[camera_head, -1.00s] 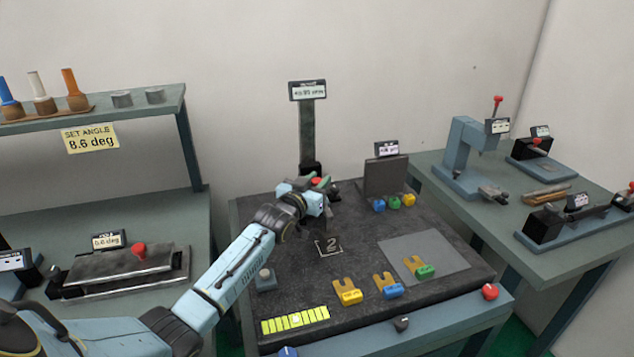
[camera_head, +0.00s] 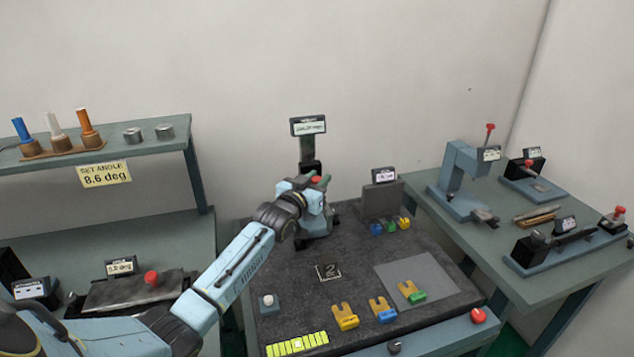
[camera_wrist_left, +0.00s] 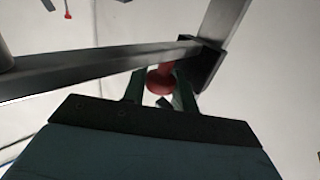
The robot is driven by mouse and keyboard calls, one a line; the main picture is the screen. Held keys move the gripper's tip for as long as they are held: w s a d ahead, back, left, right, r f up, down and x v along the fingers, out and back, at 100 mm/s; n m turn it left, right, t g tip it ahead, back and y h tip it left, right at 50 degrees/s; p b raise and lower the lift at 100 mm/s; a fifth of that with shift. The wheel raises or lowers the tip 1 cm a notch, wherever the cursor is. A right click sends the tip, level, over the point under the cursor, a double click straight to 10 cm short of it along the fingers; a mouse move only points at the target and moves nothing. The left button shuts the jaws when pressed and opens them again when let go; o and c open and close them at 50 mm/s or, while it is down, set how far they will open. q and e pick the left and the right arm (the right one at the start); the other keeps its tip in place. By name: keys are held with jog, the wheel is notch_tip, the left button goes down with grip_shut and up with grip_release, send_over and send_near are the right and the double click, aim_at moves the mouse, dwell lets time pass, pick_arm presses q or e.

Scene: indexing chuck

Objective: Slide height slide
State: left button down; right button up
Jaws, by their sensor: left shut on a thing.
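The height slide stands at the back of the dark bench, with a dark upright column (camera_head: 307,147) and a small display (camera_head: 308,125) on top whose text I cannot read. Its red knob (camera_head: 316,180) sits low on the column. My left gripper (camera_head: 322,182) is at the knob, its fingers around it. In the left wrist view the red knob (camera_wrist_left: 160,79) is between the two fingers of the left gripper (camera_wrist_left: 158,88), below a dark horizontal bar (camera_wrist_left: 100,70). The arm partly hides the slide's lower part. My right gripper is not in view.
The dark bench top (camera_head: 290,265) holds yellow, blue and green forked pieces in front and a dark upright plate (camera_head: 381,202) at right. A shelf (camera_head: 60,160) with handled tools is at left. A side table (camera_head: 530,255) with fixtures is at right.

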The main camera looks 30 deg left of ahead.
pick_arm(q)
jog(key=shift+r, duration=0.5)
jog(key=c, duration=1.4)
grip_release()
jog(key=shift+c, duration=0.2)
jog(key=shift+f, duration=0.15)
jog(key=shift+s+f, duration=0.1)
jog(key=shift+s, duration=0.35)
jog(key=s+d, duration=0.1)
jog(key=s, duration=1.1)
jog(key=shift+s, duration=0.25)
